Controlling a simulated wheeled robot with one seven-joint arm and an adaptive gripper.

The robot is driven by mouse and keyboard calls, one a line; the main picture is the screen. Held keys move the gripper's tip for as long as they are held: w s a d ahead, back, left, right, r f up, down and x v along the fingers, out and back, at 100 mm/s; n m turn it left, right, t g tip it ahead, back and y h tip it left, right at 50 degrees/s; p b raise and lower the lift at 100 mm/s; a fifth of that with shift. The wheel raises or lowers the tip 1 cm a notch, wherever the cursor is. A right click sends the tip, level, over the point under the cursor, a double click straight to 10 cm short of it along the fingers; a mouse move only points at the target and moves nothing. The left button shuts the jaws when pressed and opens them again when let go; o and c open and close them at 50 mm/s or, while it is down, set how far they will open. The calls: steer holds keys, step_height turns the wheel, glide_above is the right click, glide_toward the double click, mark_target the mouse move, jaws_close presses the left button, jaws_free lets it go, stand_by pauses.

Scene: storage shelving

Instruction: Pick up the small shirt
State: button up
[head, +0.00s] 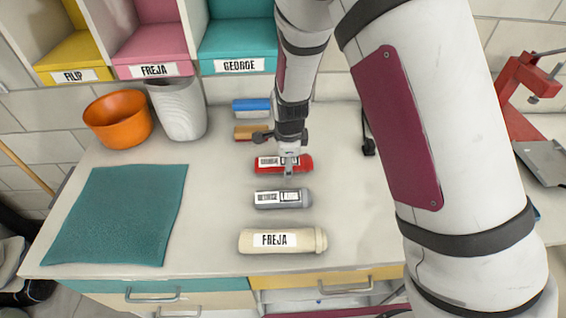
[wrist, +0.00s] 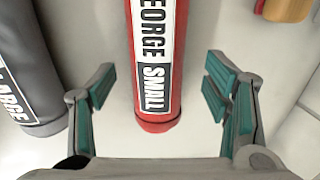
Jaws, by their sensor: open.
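The small shirt is a red roll (head: 304,164) with a white label, lying on the counter in the head view. In the wrist view the red roll (wrist: 176,60) runs down the middle, and its label reads GEORGE SMALL. My gripper (head: 289,166) is above it in the head view. In the wrist view my gripper (wrist: 161,88) is open, with one finger pad on each side of the roll and a gap on both sides. A grey roll (head: 305,198) lies in front of it; in the wrist view this grey roll (wrist: 30,65) reads LARGE.
A cream roll labelled FREJA (head: 308,240) lies nearest the counter's front edge. A teal cloth (head: 120,215), orange bowl (head: 118,118) and white bin (head: 178,108) are left. Labelled cubbies (head: 238,45) stand behind.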

steer(key=shift+w+f, duration=0.1)
steer(key=shift+f, duration=0.45)
steer(key=c, duration=1.2)
steer(key=shift+c, duration=0.7)
steer(key=shift+r, duration=0.15)
